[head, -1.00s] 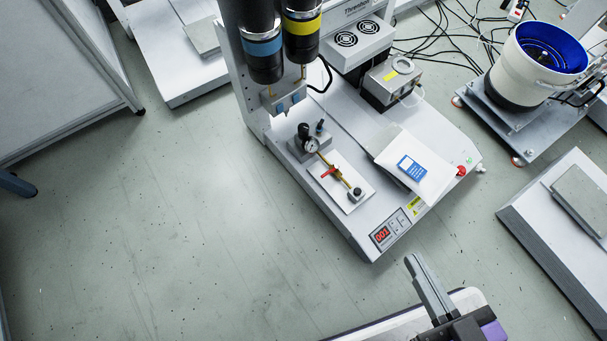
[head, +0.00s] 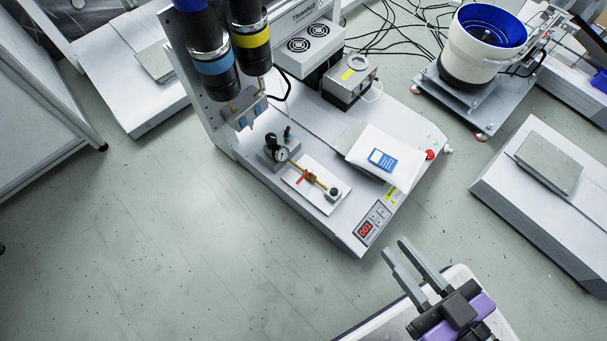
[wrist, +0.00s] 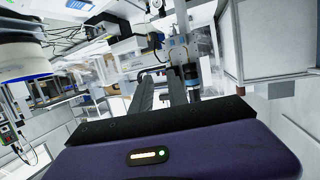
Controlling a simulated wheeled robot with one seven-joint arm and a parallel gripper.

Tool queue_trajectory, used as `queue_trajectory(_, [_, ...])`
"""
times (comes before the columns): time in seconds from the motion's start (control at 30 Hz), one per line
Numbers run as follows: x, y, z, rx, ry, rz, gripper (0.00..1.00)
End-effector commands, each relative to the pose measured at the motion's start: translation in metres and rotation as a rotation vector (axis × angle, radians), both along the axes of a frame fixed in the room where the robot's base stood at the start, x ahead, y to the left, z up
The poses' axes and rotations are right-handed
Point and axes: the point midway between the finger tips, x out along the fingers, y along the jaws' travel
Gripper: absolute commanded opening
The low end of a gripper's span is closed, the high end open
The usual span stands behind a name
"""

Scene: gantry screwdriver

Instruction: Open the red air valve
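The red air valve (head: 308,176) is a small red handle on a brass pipe, fixed to a white plate (head: 330,174) on the machine's base. A round pressure gauge (head: 281,154) sits at the pipe's upper left end and a dark fitting (head: 333,193) at its lower right end. My gripper (head: 412,258) is in front of the machine, to the lower right of the valve and apart from it. Its two grey fingers are parallel with a gap between them, open and empty. The fingers also show in the wrist view (wrist: 164,82); the valve is not discernible there.
Two screwdriver units with blue (head: 216,63) and yellow (head: 251,38) bands hang above and behind the valve. A white packet with a blue label (head: 383,159) lies right of it. A red display (head: 366,229) is on the front edge. The floor (head: 200,260) at left is clear.

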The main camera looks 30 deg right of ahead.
Motion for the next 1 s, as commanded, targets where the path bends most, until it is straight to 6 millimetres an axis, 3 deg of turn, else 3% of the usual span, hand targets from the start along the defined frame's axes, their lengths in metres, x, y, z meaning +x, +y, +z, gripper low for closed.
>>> queue_trajectory(0.2, [0.050,0.000,0.032,-0.010,-0.137,0.023,0.31])
queue_trajectory(0.3, [0.081,-0.001,0.032,-0.019,-0.180,0.031,0.31])
queue_trajectory(0.63, [0.196,-0.011,-0.016,0.090,-0.097,0.001,0.31])
queue_trajectory(1.0, [0.332,-0.016,-0.077,0.386,0.200,-0.154,0.31])
